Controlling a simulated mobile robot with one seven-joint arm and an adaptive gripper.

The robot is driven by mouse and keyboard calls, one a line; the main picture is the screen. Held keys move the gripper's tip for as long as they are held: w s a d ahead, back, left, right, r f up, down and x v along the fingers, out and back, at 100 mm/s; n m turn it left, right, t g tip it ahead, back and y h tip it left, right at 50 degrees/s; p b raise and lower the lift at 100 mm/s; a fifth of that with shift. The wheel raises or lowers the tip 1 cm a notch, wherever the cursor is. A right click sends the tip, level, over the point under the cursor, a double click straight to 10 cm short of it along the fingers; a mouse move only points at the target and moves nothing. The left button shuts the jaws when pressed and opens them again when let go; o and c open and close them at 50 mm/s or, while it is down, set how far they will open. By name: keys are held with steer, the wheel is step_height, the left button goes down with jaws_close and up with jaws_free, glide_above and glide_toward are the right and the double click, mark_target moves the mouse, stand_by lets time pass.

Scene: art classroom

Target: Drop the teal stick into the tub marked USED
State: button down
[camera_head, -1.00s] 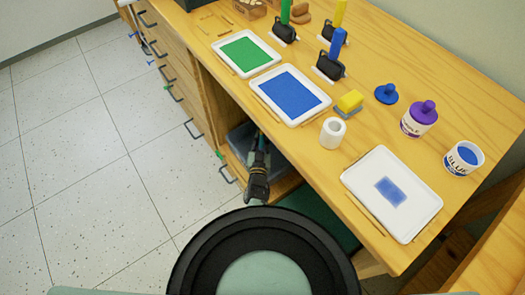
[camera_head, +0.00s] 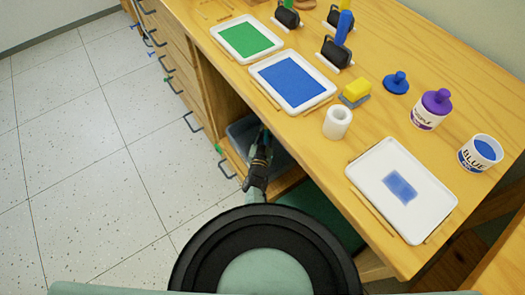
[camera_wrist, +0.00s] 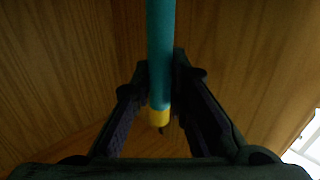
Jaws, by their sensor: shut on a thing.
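In the wrist view the teal stick (camera_wrist: 160,40) runs down between the fingers of my gripper (camera_wrist: 160,78), with a yellow band near its lower end. The gripper is shut on it. In the head view my gripper (camera_head: 262,150) reaches into the open space under the worktable, in front of a grey-blue plastic tub (camera_head: 240,130). The tub is partly hidden by the table and the arm. No USED marking is legible, so I cannot tell whether this is that tub. I cannot tell whether the stick is over it.
The wooden worktable (camera_head: 350,105) overhangs the arm. Drawers with handles line the left. The floor (camera_head: 85,170) there is clear.

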steer(key=c, duration=1.5)
jaws_free()
steer(key=shift+r, duration=0.15)
step_height(320, 180, up, 10)
steer(key=shift+f, duration=0.1)
steer(key=shift+r+p, duration=2.05)
steer(key=shift+p, duration=0.4)
steer(key=shift+f, duration=0.1)
